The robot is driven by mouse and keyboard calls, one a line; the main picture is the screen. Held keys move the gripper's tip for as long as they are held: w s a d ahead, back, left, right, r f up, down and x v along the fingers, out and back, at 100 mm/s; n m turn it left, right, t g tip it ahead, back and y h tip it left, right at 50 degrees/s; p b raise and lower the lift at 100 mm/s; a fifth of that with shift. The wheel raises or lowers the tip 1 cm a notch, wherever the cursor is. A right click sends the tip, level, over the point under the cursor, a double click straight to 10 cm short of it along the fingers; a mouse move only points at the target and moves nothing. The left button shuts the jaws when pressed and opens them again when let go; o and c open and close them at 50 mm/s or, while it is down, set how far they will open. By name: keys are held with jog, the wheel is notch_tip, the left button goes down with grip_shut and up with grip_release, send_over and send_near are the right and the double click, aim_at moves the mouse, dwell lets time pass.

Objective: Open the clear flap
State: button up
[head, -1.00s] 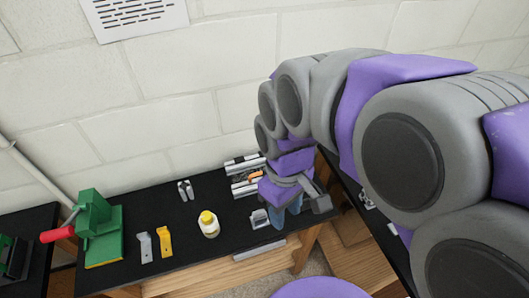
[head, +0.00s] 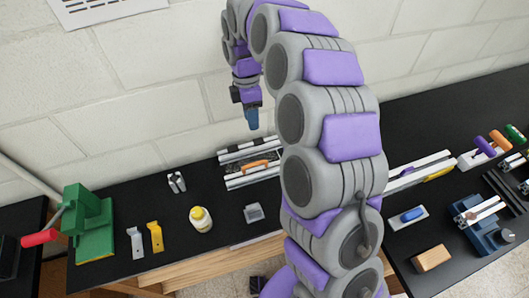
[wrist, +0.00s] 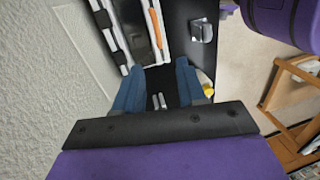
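The extrusion frame (head: 250,168) lies on the black table near the wall, with pale metal rails and an orange handle (head: 256,165) across its middle. The frame also shows at the top of the wrist view (wrist: 128,35), with the orange handle (wrist: 155,28) upright there. A dark, glossy area lies between the rails; I cannot clearly make out the clear flap or its edges. My gripper (head: 252,118) hangs above and behind the frame, fingers pointing down. In the wrist view, its two blue fingers (wrist: 159,68) are apart with nothing between them.
A small grey block (head: 254,213) and a yellow-capped bottle (head: 201,219) stand in front of the frame. A green press (head: 90,222) and two brackets (head: 147,239) are at the left. The wall (head: 165,60) is close behind. Tools crowd the right table.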

jog(key=f, duration=0.1)
jog(key=b, duration=0.3)
send_over(256, 158)
jog(key=s, duration=0.4)
notch_tip(256, 158, down, 17)
jog(key=shift+w+a+r, duration=0.1)
jog(key=shift+w, duration=0.05)
grip_shut()
dwell(0.3)
